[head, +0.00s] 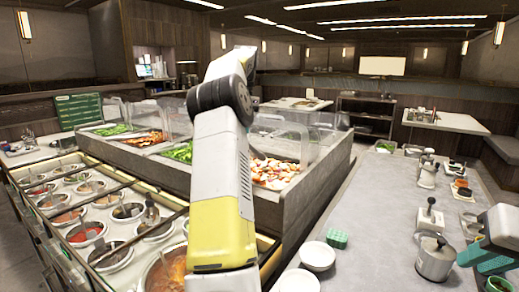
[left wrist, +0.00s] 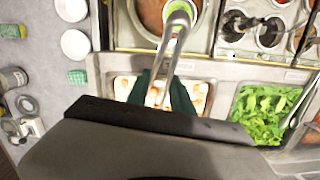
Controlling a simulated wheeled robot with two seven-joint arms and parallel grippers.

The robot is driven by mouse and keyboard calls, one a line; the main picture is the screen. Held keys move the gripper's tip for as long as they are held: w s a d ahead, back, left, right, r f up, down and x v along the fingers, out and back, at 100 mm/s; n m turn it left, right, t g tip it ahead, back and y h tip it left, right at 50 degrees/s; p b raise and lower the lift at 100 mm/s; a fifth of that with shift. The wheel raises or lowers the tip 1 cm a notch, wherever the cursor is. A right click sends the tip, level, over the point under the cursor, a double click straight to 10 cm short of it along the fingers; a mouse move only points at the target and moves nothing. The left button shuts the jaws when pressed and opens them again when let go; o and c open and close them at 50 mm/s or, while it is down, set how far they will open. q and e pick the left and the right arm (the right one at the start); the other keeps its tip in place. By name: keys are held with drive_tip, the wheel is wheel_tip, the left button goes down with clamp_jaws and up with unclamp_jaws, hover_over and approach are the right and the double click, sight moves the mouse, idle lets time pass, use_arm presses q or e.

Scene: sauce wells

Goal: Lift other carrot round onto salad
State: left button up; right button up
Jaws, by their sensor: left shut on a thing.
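The tongs reach up across the picture, over a pan of pale and reddish chunks (left wrist: 124,88). Green salad leaves (left wrist: 262,115) fill the pan to the right. In the head view my left arm crosses the middle and its gripper is out of sight. My right gripper (head: 485,256) shows at the lower right edge with teal fingers; its opening is unclear. I cannot make out any carrot round.
Sauce wells (head: 86,233) with ladles line the counter at left. A glass-guarded salad bar (head: 300,200) stands behind my left arm. White bowls (head: 318,256), a green block (head: 337,238) and a metal pot (head: 434,258) stand on the grey counter (head: 375,205), which has clear room in the middle.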

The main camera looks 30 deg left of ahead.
use_arm(q)
drive_tip(key=r, duration=0.1)
drive_tip(key=n, duration=0.1)
drive_tip(key=s+r, duration=0.1)
drive_tip(key=shift+d+r+n, duration=0.35)
drive_tip(key=shift+d+n, duration=0.05)
wheel_tip(320, 180, down, 6)
drive_tip(key=shift+f, duration=0.5)
idle(0.7)
drive_tip(key=shift+f, duration=0.75)
drive_tip(key=shift+f, duration=0.1)
drive_tip(key=shift+f, duration=0.55)
clamp_jaws()
unclamp_jaws()
